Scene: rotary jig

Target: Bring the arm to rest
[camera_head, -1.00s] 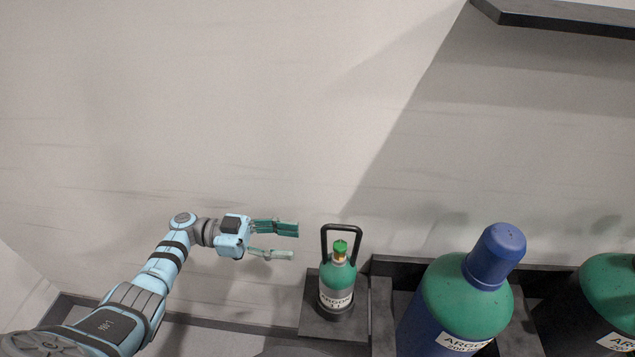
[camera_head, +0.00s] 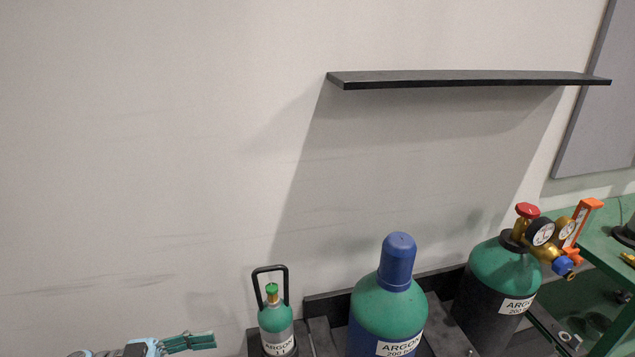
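My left gripper (camera_head: 180,345) shows at the bottom left edge, with one green finger in sight and the rest cut off by the frame. It is left of the small argon cylinder (camera_head: 275,321), apart from it. How far its fingers are spread cannot be seen now. My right gripper is not in view.
The small cylinder has a black handle. A large green argon cylinder with a blue cap (camera_head: 397,262) stands right of it. Another cylinder (camera_head: 504,269) carries a regulator with gauges (camera_head: 542,232). A black shelf (camera_head: 465,79) juts from the wall. A green bench (camera_head: 600,238) is at right.

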